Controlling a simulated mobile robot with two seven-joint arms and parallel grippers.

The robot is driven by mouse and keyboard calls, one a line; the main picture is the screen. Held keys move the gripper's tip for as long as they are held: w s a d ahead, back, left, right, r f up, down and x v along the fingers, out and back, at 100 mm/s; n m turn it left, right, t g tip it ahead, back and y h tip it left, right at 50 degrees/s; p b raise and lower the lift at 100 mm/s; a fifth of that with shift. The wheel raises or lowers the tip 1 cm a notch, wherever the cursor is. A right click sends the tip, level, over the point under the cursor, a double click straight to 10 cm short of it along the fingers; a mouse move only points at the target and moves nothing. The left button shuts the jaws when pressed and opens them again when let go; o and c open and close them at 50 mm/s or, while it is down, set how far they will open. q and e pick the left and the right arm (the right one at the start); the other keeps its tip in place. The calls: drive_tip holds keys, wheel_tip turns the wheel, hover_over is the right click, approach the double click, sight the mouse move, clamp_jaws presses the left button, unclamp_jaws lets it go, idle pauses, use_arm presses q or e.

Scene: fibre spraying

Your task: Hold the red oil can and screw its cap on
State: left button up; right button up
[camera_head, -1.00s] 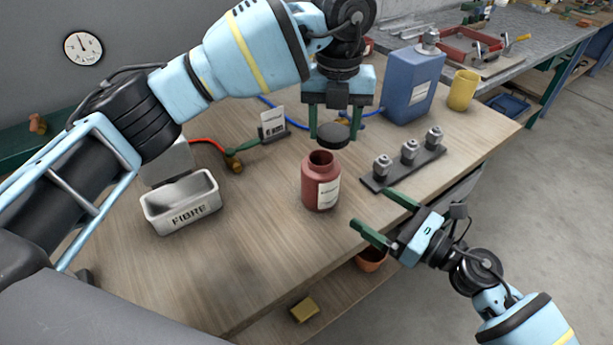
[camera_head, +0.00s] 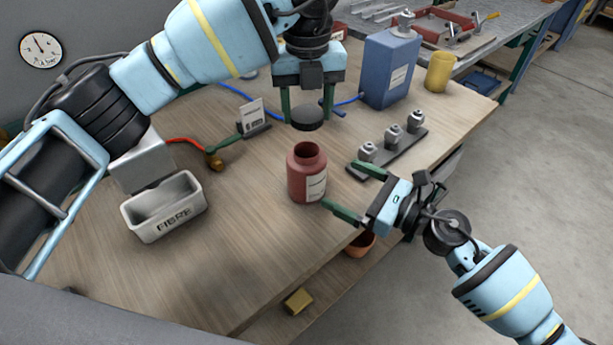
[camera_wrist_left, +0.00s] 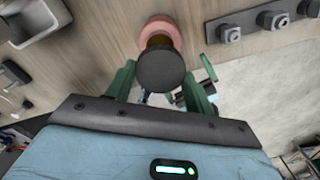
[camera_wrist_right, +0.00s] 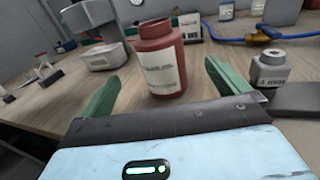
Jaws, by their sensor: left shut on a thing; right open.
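The red oil can (camera_head: 305,178) stands upright and uncapped on the wooden bench, its pale label facing right. It also shows in the right wrist view (camera_wrist_right: 162,62), ahead of and between the open fingers. My left gripper (camera_head: 306,112) is shut on the black cap (camera_head: 307,117) and holds it level above the can's mouth, apart from it. In the left wrist view the cap (camera_wrist_left: 161,66) covers part of the can (camera_wrist_left: 160,28). My right gripper (camera_head: 345,190) is open and empty at the can's right side, with one fingertip close to its lower edge; I cannot tell if it touches.
A rack with grey nozzles (camera_head: 392,140) stands right of the can, near my right gripper. A white FIBRE bin (camera_head: 165,212) is at left. A blue canister (camera_head: 388,72) and a yellow cup (camera_head: 440,72) stand behind. The bench front is clear.

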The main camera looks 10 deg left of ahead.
drive_tip(key=x, duration=1)
drive_tip(key=shift+w+a, duration=0.15)
drive_tip(key=shift+a, duration=0.15)
drive_tip(key=c, duration=1.5)
use_arm(q)
hover_over(307, 150)
drive_tip(key=shift+f, duration=2.55)
use_arm(e)
drive_tip(key=shift+o, duration=0.2)
use_arm(q)
drive_tip(key=shift+f, duration=0.1)
drive_tip(key=shift+f, duration=0.75)
drive_tip(key=shift+f, duration=0.6)
